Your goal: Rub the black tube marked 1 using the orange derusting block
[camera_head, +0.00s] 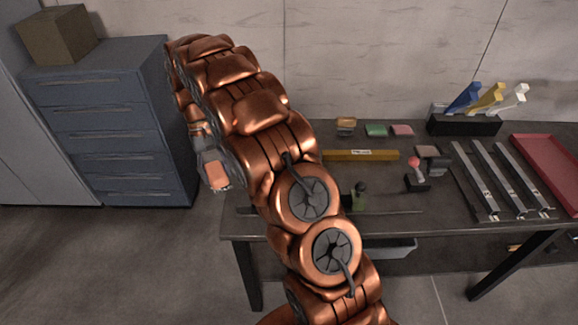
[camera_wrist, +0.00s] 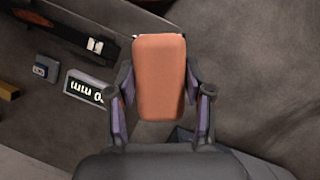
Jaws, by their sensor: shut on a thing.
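My gripper (camera_head: 208,156) hangs left of the workbench in the head view. In the wrist view my gripper (camera_wrist: 160,92) has its fingers on both sides of the orange derusting block (camera_wrist: 159,75) and is shut on it. The block (camera_head: 217,177) also shows at the gripper's end in the head view. A long dark bar with a white label (camera_wrist: 70,33) lies at the upper left of the wrist view, apart from the block. It may be the black tube; I cannot read its number. My arm hides part of the bench in the head view.
The workbench (camera_head: 480,228) holds a yellow bar (camera_head: 360,155), several metal rails (camera_head: 475,180), a red tray (camera_head: 552,165) and small blocks at the back. A blue drawer cabinet (camera_head: 115,130) stands left. A small display (camera_wrist: 88,88) lies near the dark bar.

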